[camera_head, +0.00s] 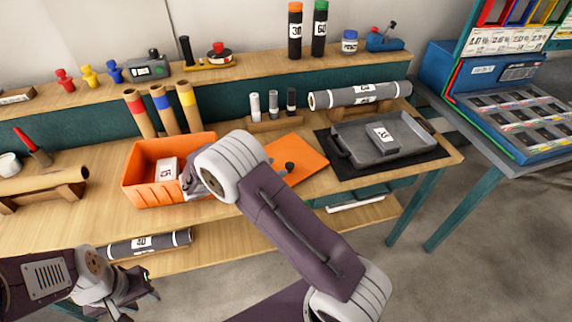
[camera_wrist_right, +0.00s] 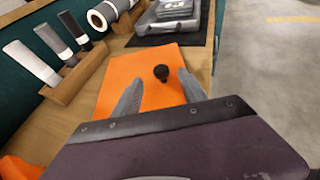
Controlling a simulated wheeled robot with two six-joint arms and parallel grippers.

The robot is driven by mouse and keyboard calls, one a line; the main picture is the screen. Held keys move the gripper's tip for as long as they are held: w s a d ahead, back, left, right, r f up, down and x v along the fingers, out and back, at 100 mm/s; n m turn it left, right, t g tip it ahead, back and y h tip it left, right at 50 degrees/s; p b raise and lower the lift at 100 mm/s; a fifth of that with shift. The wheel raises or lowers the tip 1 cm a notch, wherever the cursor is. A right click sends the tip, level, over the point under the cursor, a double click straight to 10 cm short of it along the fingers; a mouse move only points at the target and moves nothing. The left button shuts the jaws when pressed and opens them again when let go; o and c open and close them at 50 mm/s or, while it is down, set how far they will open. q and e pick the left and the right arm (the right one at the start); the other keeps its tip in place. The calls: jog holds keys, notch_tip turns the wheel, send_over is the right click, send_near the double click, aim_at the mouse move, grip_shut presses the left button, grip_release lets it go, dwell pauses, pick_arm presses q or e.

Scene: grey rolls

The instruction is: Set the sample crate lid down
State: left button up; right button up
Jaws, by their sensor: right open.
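The sample crate lid is a flat orange panel (camera_head: 312,160) with a small black knob (camera_head: 289,168). It appears to lie flat on the bench, right of the orange crate (camera_head: 140,186). In the right wrist view the lid (camera_wrist_right: 143,58) lies ahead, its knob (camera_wrist_right: 161,73) showing between the fingertips. My right gripper (camera_wrist_right: 159,77) is open and holds nothing; whether a finger touches the lid is unclear. In the head view my right arm hides its fingers and part of the lid. My left gripper (camera_head: 150,284) is low at the left, apart from the lid, fingers spread and empty.
A grey tray (camera_head: 350,150) on a black mat (camera_head: 425,158) stands right of the lid. Behind it are a wooden rack (camera_head: 262,126) with several small tubes and a long grey roll (camera_head: 335,97). A white labelled block (camera_head: 167,168) sits in the crate.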

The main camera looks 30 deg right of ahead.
jog(key=v, duration=0.4)
jog(key=shift+s+a+r, duration=0.1)
jog(key=shift+a+r, duration=0.05)
jog(key=shift+a, duration=0.2)
jog(key=s+a+f+m+y, duration=0.1)
jog(key=s+f+m+y, duration=0.1)
jog(key=s+m+y, duration=0.4)
jog(key=s+a+f+m+g+y, duration=0.1)
jog(key=s+f+m+y, duration=0.1)
jog(key=s+m+y, duration=0.5)
jog(key=s+m, duration=0.5)
jog(key=m, duration=0.2)
jog(key=shift+a+f+y, duration=0.15)
jog(key=shift+a+y, duration=0.05)
jog(key=shift+y, duration=0.1)
